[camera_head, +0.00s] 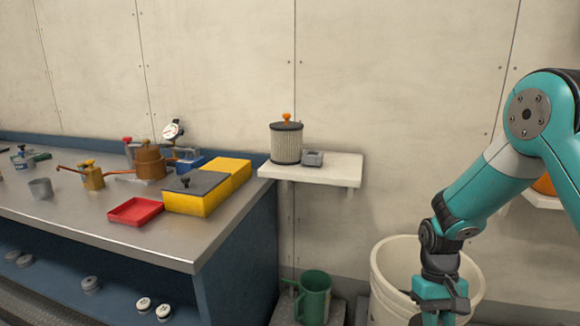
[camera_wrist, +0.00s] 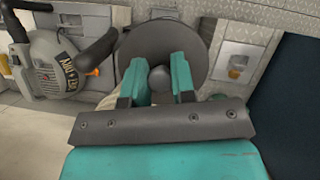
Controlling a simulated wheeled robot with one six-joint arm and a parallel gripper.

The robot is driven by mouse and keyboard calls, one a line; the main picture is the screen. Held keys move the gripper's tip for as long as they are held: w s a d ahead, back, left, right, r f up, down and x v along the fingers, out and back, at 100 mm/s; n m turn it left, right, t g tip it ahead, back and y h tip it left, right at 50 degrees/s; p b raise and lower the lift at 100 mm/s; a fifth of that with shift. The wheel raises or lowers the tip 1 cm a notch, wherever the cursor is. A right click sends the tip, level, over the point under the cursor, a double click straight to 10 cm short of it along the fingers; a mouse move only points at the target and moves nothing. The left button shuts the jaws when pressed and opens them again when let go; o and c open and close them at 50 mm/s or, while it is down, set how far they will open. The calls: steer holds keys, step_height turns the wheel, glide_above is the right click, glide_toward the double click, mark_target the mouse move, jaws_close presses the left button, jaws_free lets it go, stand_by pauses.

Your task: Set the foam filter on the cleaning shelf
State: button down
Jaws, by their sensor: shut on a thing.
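My gripper (camera_head: 437,316) is at the bottom right of the head view, in front of a white bucket; its fingertips run off the lower edge. In the wrist view its teal fingers (camera_wrist: 160,78) are closed on the grey knob of a round dark grey disc (camera_wrist: 135,45), which looks like the foam filter. The disc's underside and what lies below it are hidden. A white wall shelf (camera_head: 340,170), perhaps the cleaning shelf, holds a pleated filter (camera_head: 286,143) with an orange knob and a small grey block (camera_head: 312,158). Its right part is bare.
The white bucket (camera_head: 392,262) stands below and right of the shelf, beside a green jug (camera_head: 314,298). A workbench (camera_head: 100,228) at left carries a red tray (camera_head: 135,211), yellow blocks (camera_head: 235,168) and brass parts. Another shelf (camera_head: 542,201) shows partly behind my arm.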

steer(key=r+p, duration=0.2)
steer(key=p, duration=0.2)
steer(key=s+r+p, duration=0.1)
steer(key=r+p, duration=0.1)
steer(key=p, duration=0.2)
steer(key=shift+s+r, duration=0.1)
steer(key=shift+r, duration=0.2)
steer(key=p, duration=0.3)
steer(key=shift+s+r, duration=0.25)
steer(key=shift+r, duration=0.1)
steer(key=shift+s, duration=0.1)
steer(key=shift+f, duration=0.15)
